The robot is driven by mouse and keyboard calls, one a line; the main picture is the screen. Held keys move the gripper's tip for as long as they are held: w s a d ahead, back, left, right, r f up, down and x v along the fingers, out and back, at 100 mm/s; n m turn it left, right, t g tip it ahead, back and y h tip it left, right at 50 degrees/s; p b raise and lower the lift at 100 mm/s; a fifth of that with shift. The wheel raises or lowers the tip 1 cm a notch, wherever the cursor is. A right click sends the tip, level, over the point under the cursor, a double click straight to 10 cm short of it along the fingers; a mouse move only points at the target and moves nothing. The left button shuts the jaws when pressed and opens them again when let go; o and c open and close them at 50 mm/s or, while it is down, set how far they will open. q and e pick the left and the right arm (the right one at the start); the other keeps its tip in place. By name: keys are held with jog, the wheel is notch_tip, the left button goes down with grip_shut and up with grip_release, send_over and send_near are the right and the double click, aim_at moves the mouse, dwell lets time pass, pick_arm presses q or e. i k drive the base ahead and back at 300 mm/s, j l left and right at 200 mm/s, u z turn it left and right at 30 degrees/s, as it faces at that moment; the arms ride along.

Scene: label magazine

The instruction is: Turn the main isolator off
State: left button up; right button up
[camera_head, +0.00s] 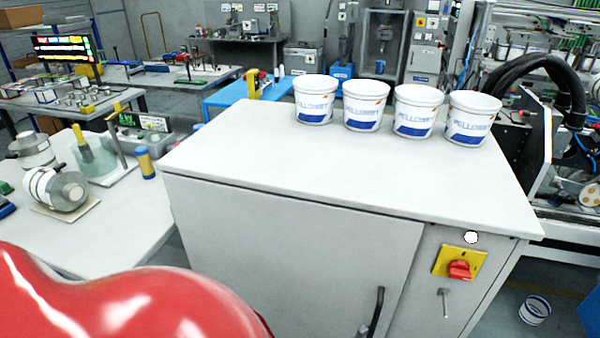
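The main isolator, a red rotary knob (460,270) on a yellow square plate (442,261), sits on the upper right of the front of a light grey cabinet (290,235). I cannot read its marked position. A large red rounded shape, which may be part of my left arm, fills the lower left. Neither gripper shows in this view, and nothing is seen touching the knob.
A white round button (470,237) is above the isolator and a small T-handle (444,303) below it. A black door handle (376,312) is to the left. Several white tubs (365,106) stand on the cabinet. A tub (535,310) lies on the floor at right.

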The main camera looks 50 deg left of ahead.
aim_at(459, 269)
jog(key=k+l+u, duration=0.1)
jog(key=l+u, duration=0.2)
jog(key=u, duration=0.15)
jog(key=k+l+u, duration=0.15)
jog(key=l+u, duration=0.15)
jog(key=u, duration=0.15)
jog(key=k+l+u, duration=0.15)
jog(key=u, duration=0.3)
jog(key=k+l+u, duration=0.1)
jog(key=k+l, duration=0.3)
jog(key=k+l+u, duration=0.1)
jog(key=k+l, duration=0.2)
jog(key=k, duration=0.2)
